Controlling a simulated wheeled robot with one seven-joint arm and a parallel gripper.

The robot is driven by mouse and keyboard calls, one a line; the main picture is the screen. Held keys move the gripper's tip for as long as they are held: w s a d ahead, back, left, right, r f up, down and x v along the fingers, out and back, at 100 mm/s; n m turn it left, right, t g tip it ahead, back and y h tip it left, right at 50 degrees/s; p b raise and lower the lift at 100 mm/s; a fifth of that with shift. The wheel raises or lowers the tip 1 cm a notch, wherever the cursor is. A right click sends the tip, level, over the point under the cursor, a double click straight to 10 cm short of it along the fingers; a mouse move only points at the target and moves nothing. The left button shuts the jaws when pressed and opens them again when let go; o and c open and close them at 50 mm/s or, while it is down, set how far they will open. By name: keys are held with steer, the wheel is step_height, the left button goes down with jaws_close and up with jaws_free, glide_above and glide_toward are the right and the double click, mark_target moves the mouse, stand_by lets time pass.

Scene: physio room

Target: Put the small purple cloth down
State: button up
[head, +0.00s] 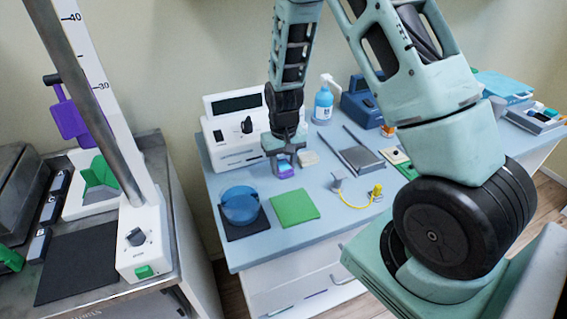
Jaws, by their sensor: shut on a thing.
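The cloth shows as a small purple patch at the fingertips. I cannot tell whether it touches the tabletop or hangs just above it. The table (255,252) has bare surface around its front edge.
A blue bowl (240,205) on a dark mat and a green cloth (294,208) lie in front of my gripper. The white device (235,135) stands behind. A grey tray (362,158) and a yellow cable (352,204) are to the right. A blue bottle (323,104) stands at the back.

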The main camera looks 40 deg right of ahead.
steer(key=shift+f, duration=0.2)
steer(key=shift+f, duration=0.15)
steer(key=o, duration=1.2)
